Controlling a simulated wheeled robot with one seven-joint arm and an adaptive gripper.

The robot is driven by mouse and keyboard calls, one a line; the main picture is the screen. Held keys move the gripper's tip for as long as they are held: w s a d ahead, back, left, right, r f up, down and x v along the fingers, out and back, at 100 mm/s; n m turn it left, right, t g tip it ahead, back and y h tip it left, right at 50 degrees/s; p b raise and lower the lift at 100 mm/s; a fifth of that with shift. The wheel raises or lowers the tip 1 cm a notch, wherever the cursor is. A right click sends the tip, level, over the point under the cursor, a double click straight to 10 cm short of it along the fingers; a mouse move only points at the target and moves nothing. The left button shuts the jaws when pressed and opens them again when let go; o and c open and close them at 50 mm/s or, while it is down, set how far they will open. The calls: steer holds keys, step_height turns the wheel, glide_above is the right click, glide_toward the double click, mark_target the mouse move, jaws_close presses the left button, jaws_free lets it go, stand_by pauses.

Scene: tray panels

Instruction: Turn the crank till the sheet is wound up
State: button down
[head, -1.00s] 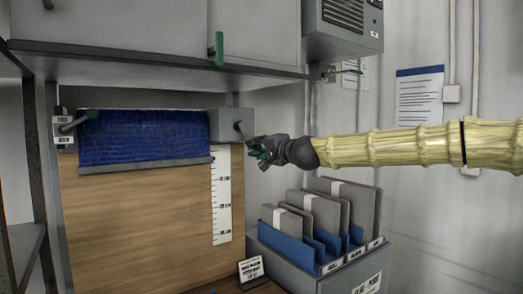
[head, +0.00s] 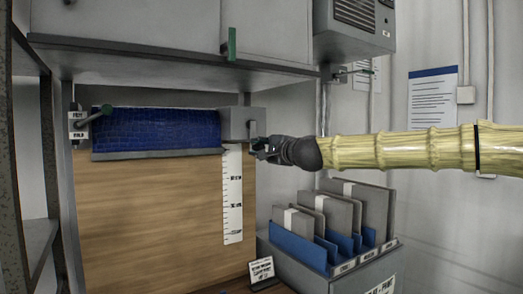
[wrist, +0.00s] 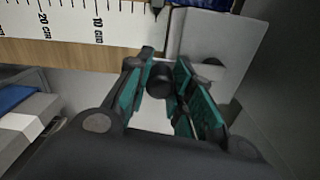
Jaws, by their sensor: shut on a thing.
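The blue sheet (head: 155,130) hangs from the top of the wooden board as a short band. A grey bar (head: 160,154) runs along its lower edge, near the top of the white ruler strip (head: 232,195). The grey crank box (head: 233,123) sits at the sheet's right end, with the crank arm (head: 250,129) on its right side. My gripper (head: 258,147) is at the crank from the right. In the wrist view, my gripper's teal pads (wrist: 165,90) are shut around the dark crank handle (wrist: 160,80). The head view hides most of the handle.
A grey shelf (head: 180,57) overhangs the board. A file box (head: 335,274) with folders stands below my arm, and a small sign (head: 262,270) stands beside it.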

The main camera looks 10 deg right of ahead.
steer(key=shift+f, duration=0.15)
steer(key=c, duration=1.2)
jaws_free()
steer(key=shift+s, duration=0.1)
steer(key=v, duration=1.2)
